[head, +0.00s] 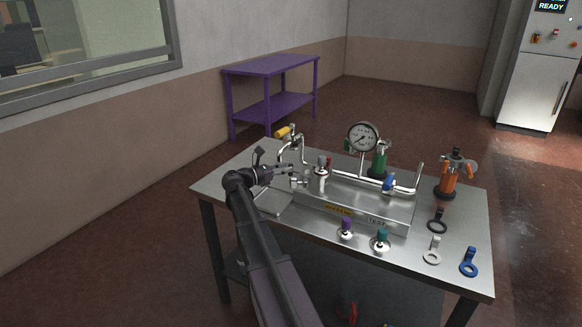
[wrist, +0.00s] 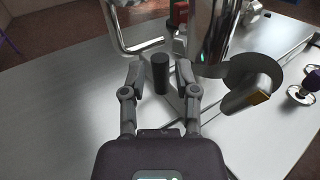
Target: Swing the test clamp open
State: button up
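My gripper (head: 284,170) is at the left end of the steel test rig (head: 365,205), beside its upright pipe fittings. In the wrist view my gripper (wrist: 159,78) is open, with one finger on each side of a dark upright cylinder (wrist: 160,72). Gaps show between the cylinder and both fingers, and I cannot tell its depth between them. Right of the fingers is a large shiny upright pipe (wrist: 211,35) with a dark round plate and a stubby side piece (wrist: 250,96). I cannot tell for certain which of these parts is the test clamp.
The rig stands on a steel table (head: 270,230). It carries a pressure gauge (head: 362,137), a green fitting (head: 378,162) and a blue handle (head: 389,183). Purple (head: 346,226) and teal (head: 381,238) knobs stand in front.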

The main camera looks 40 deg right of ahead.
jog(key=shift+s+d, duration=0.2)
jog(key=shift+d, duration=1.1)
grip_shut()
